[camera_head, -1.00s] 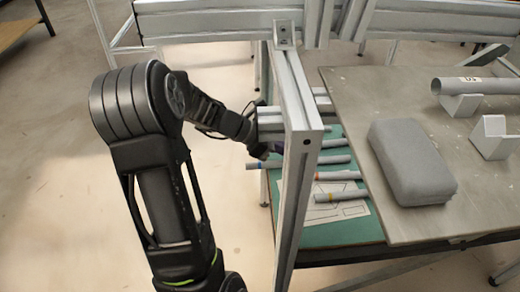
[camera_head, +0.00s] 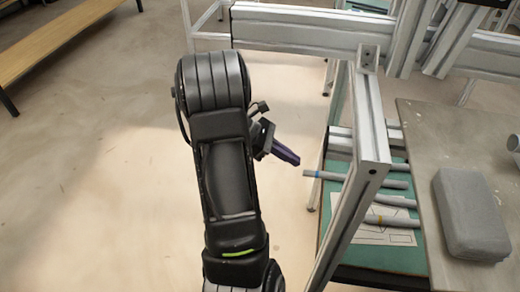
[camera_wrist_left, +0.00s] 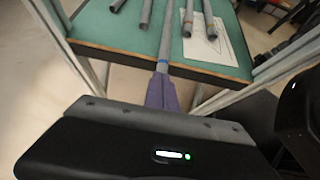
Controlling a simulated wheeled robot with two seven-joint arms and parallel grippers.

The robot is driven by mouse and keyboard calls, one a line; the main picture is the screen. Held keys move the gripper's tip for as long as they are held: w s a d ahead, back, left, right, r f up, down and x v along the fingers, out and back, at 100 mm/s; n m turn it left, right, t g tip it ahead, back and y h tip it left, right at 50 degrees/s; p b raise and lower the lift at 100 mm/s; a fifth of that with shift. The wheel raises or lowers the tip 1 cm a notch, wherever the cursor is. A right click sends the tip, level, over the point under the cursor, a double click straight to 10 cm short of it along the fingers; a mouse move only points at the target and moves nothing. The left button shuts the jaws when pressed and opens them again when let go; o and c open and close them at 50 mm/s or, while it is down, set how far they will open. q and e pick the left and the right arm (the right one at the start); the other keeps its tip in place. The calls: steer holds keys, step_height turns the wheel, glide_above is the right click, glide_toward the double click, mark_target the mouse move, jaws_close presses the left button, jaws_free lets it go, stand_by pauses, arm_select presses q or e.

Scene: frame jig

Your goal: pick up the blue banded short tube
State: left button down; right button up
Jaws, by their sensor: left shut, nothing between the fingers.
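The blue banded short tube (camera_head: 340,177) is grey with a blue band near its left end. It lies on the green mat and sticks out past the edge, passing behind the frame's upright post. In the left wrist view the tube (camera_wrist_left: 166,45) runs away from the fingertips, its blue band close to them. My left gripper (camera_head: 296,161) has purple fingers and is shut and empty, just left of the tube's protruding end. Its fingers (camera_wrist_left: 162,85) also look closed in the wrist view. My right gripper is not in view.
The aluminium upright (camera_head: 368,140) and crossbeam (camera_head: 300,30) stand close to the gripper. Other grey tubes, one with an orange band (camera_head: 392,221), lie on the green mat (camera_head: 385,256). A grey padded block (camera_head: 468,215) rests on the grey board. Floor left of the frame is free.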

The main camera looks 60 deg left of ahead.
arm_select(q)
steer(key=s+a+p, duration=0.5)
steer(key=s, duration=0.1)
steer(key=shift+s+a, duration=0.25)
steer(key=shift+a, duration=0.15)
steer(key=c, duration=2.2)
jaws_free()
